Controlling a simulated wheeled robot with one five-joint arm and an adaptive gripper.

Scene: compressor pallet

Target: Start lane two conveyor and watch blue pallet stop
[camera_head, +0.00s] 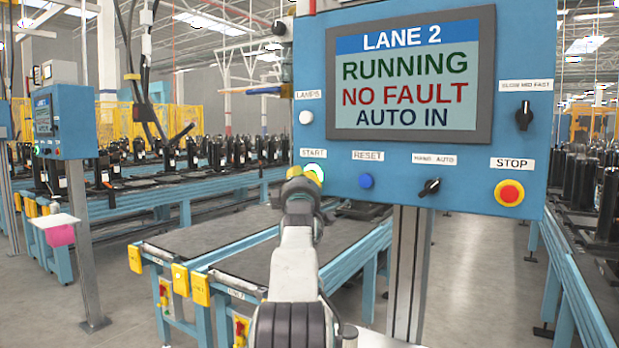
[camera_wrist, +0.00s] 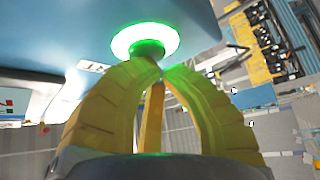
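The blue lane two panel (camera_head: 450,185) has a screen (camera_head: 411,78) reading LANE 2, RUNNING, NO FAULT, AUTO IN. Its START button (camera_head: 315,171) glows green, and in the wrist view the lit green button (camera_wrist: 145,41) is just ahead of the fingertips. My gripper (camera_head: 301,174) is at the START button, its yellow fingers (camera_wrist: 155,66) drawn together at the tips with nothing held. I cannot tell whether the tips touch the button. The lane two conveyor (camera_head: 262,262) runs behind my arm, its visible near stretch empty. I cannot make out a blue pallet.
The panel also has a blue RESET button (camera_head: 366,181), a HAND/AUTO switch (camera_head: 429,187) and a red STOP button (camera_head: 509,193). A second panel (camera_head: 66,121) stands at left. Black compressors (camera_head: 240,151) line the back conveyor. Grey floor is open at lower left.

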